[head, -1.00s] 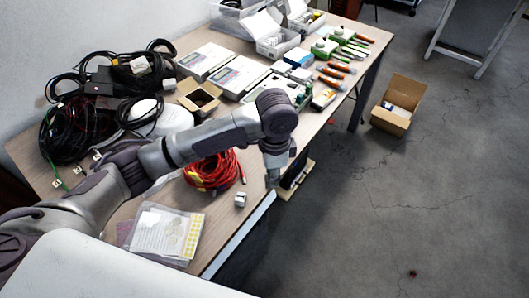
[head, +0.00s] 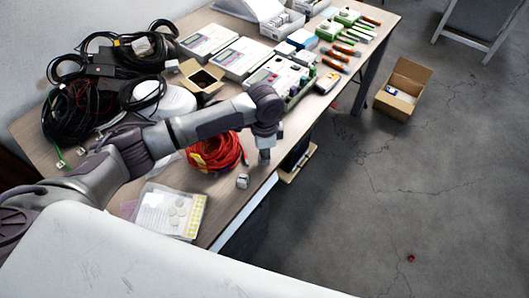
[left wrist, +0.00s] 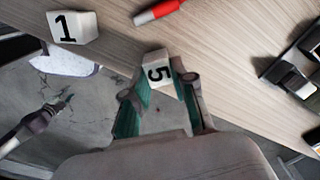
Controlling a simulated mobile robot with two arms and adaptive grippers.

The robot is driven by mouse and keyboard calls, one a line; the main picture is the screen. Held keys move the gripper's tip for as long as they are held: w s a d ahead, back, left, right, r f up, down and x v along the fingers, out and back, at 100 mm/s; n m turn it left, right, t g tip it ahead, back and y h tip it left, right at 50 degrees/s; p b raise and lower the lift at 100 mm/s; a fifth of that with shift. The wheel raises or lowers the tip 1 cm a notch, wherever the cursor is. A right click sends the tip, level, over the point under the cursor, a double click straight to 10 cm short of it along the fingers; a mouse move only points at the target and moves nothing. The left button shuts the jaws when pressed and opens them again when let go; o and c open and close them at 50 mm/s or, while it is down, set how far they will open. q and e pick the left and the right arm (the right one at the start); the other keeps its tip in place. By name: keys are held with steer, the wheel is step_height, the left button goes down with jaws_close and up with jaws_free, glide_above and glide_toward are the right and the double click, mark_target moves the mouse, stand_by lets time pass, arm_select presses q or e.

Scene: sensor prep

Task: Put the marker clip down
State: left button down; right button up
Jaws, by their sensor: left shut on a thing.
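My left gripper (left wrist: 160,85) is shut on a white marker clip (left wrist: 157,68) with a black 5, held between its green-lined fingers. In the head view the left gripper (head: 265,154) points down near the table's front edge, right of the red cable coil. The held clip is hard to make out there. A second white marker clip (left wrist: 73,27) with a black 1 stands at the table edge; a small white block (head: 242,181) in the head view is probably this one. What looks like my right gripper (left wrist: 62,103) shows small, its fingers unclear.
The red cable coil (head: 213,151) lies left of the left gripper. A clear packet with discs (head: 168,211) lies near the front corner. Devices, boxes and tools crowd the far table. Bare wood (left wrist: 225,50) lies beside the held clip. An open carton (head: 403,89) stands on the floor.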

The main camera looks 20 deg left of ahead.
arm_select(q)
steer(key=c, duration=0.9)
jaws_free()
steer(key=shift+f, duration=0.1)
steer(key=shift+c, duration=0.2)
step_height(320, 180, up, 12)
